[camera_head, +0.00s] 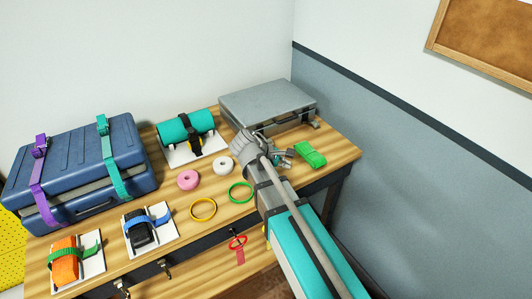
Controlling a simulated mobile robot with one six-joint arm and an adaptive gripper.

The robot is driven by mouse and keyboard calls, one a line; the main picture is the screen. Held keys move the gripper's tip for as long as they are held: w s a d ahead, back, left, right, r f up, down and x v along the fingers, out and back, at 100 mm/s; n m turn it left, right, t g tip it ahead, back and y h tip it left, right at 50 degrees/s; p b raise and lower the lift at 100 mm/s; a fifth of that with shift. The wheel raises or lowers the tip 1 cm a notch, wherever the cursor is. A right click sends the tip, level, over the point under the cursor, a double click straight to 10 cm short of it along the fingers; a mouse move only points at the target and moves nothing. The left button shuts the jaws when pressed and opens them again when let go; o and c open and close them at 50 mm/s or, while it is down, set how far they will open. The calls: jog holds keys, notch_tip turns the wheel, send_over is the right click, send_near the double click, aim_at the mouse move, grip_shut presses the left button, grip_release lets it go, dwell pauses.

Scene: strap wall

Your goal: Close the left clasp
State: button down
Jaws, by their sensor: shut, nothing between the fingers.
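A grey hard case (268,98) lies flat with its lid down at the back right of the table. A small metal clasp (315,122) shows at the right of its front side. The left part of the case's front is covered by my gripper (243,142), so I cannot see the left clasp or how it stands. My gripper is shut and empty, in front of the case's left front corner. I cannot tell whether it touches the case.
A blue suitcase (70,165) with purple and teal straps stands at the left. A green bundle (310,153) lies right of my arm. Strapped items on white boards occupy the front left.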

aim_at(266, 142)
jog(key=a+n+t+h+b, duration=0.1)
jog(key=a+n, duration=0.1)
jog(key=a, duration=0.2)
jog(key=w+a+r+n+t+b, duration=0.1)
jog(key=a+n+t, duration=0.1)
jog(key=a, duration=0.3)
jog(key=w+a+r+n+t+h+b, duration=0.1)
jog(key=a+n+b, duration=0.1)
jog(key=a+n, duration=0.1)
jog(key=shift+w+a+n+t+h, duration=0.15)
jog(key=shift+a+n+t+h, duration=0.2)
jog(key=shift+a, duration=0.4)
jog(key=shift+a+r, duration=0.15)
jog(key=shift+a, duration=0.2)
jog(key=shift+d, duration=0.15)
jog(key=shift+b+x, duration=1.7)
jog(key=shift+x, duration=3.2)
jog(key=shift+w+d+r+n, duration=0.15)
jog(key=shift+w+r+n, duration=0.05)
jog(key=shift+w+n, duration=0.05)
jog(key=shift+s+a+r, duration=0.1)
jog(key=shift+a, duration=0.1)
